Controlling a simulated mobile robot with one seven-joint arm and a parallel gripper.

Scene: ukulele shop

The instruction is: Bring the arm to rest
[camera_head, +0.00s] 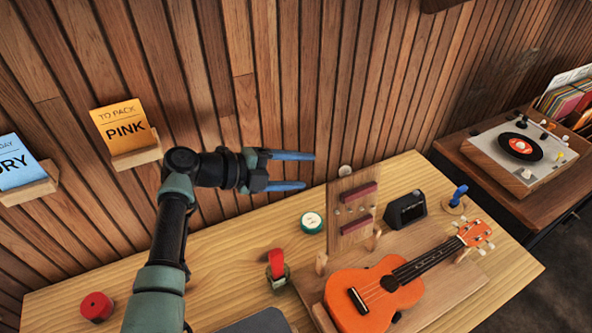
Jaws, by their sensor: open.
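My gripper (291,171) has two blue fingers that point to the right. They are spread apart with nothing between them. The gripper is in front of the slatted wood wall, over the back part of the wooden workbench (225,250). My dark green and black arm rises from the bottom left of the view. An orange ukulele (385,295) lies on a wooden stand to the lower right of the gripper, apart from it.
A wooden panel with dark red strips (353,212), a small black device (405,210) and a green-rimmed tin (311,222) stand near the gripper. A red-and-green item (277,268) and a red roll (96,307) are further forward. Cards sit on wall ledges; a record player (517,148) is right.

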